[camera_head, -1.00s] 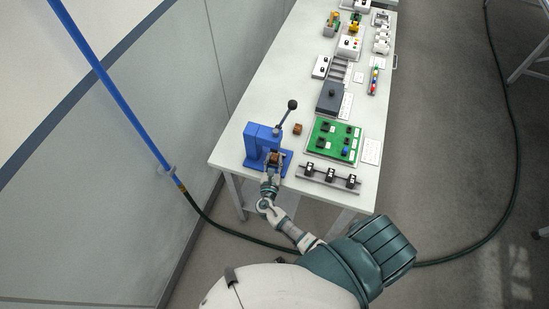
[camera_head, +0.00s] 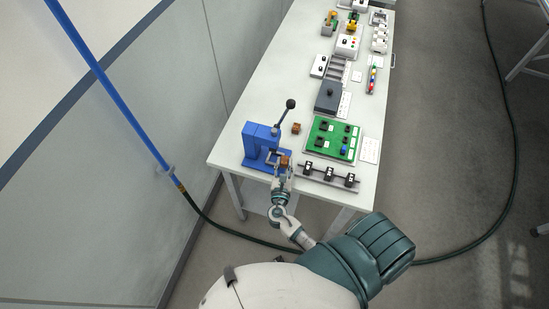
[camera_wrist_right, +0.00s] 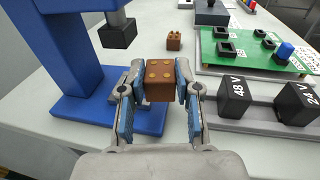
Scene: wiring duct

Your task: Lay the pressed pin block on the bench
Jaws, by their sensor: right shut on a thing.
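The pin block (camera_wrist_right: 160,82) is a small brown block with several pale pins flush in its top. My right gripper (camera_head: 284,165) is shut on it, with blue finger pads on both sides in the wrist view (camera_wrist_right: 158,88). The block also shows between the fingers in the head view (camera_head: 285,161). It is just right of the blue press (camera_head: 258,143), clear of the black ram (camera_wrist_right: 118,32). The white bench (camera_head: 236,112) lies below; I cannot tell the exact gap. My left gripper is not in view.
A green board (camera_head: 333,139) and a rail with black 48 V and 24 V blocks (camera_head: 328,175) stand to the right.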

